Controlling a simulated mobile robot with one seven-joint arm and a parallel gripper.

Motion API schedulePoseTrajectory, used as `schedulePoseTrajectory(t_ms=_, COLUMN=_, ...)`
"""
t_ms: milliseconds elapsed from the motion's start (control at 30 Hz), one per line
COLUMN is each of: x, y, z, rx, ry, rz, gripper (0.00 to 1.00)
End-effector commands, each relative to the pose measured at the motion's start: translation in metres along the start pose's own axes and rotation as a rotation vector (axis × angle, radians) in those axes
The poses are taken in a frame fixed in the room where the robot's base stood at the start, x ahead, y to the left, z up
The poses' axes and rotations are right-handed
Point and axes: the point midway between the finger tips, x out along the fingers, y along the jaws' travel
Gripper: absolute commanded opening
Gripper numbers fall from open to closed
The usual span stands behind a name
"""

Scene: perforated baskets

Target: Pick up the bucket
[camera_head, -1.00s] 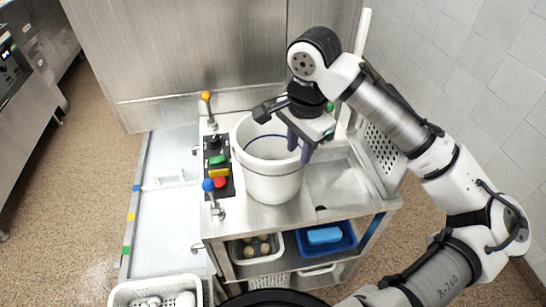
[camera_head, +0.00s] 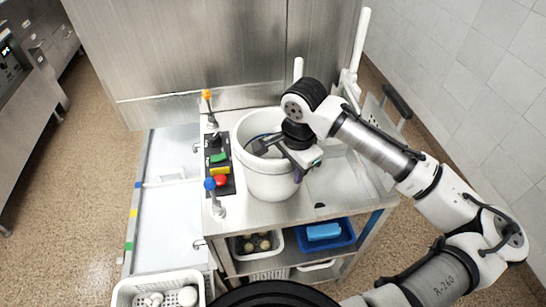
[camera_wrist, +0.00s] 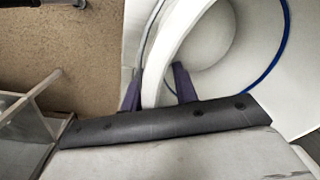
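The bucket (camera_head: 268,182) is white and stands upright on the metal cart top, just right of the button panel. Its rim and inside, with a blue ring line, fill the right of the wrist view (camera_wrist: 225,45). My gripper (camera_wrist: 157,72) is over the bucket's right rim. In the wrist view its two purple fingers are apart, one inside the bucket and one outside, with the wall between them. I see no clear grip on the wall.
A button panel (camera_head: 218,172) with levers stands close left of the bucket. A metal sink table (camera_head: 165,225) lies further left. On the lower shelf are a blue tray (camera_head: 346,236) and a white basket (camera_head: 232,252).

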Motion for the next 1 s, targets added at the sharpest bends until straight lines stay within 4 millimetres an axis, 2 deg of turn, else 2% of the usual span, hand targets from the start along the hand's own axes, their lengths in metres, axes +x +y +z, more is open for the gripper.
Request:
schedulePoseTrajectory(t_ms=33, x=0.000, y=0.000, z=0.000, rx=0.000, ry=0.000, rz=0.000, gripper=0.24)
schedulePoseTrajectory(t_ms=200, x=0.000, y=0.000, z=0.000, rx=0.000, ry=0.000, rz=0.000, gripper=0.01)
schedulePoseTrajectory(t_ms=233, x=0.000, y=0.000, z=0.000, rx=0.000, ry=0.000, rz=0.000, gripper=0.00)
schedulePoseTrajectory(t_ms=733, x=-0.006, y=-0.001, z=-0.001, rx=0.000, ry=0.002, rz=0.000, gripper=0.00)
schedulePoseTrajectory(t_ms=867, x=-0.021, y=-0.002, z=0.000, rx=0.000, ry=0.002, rz=-0.002, gripper=0.00)
schedulePoseTrajectory(t_ms=1000, x=-0.052, y=-0.004, z=-0.001, rx=-0.001, ry=0.003, rz=-0.004, gripper=0.00)
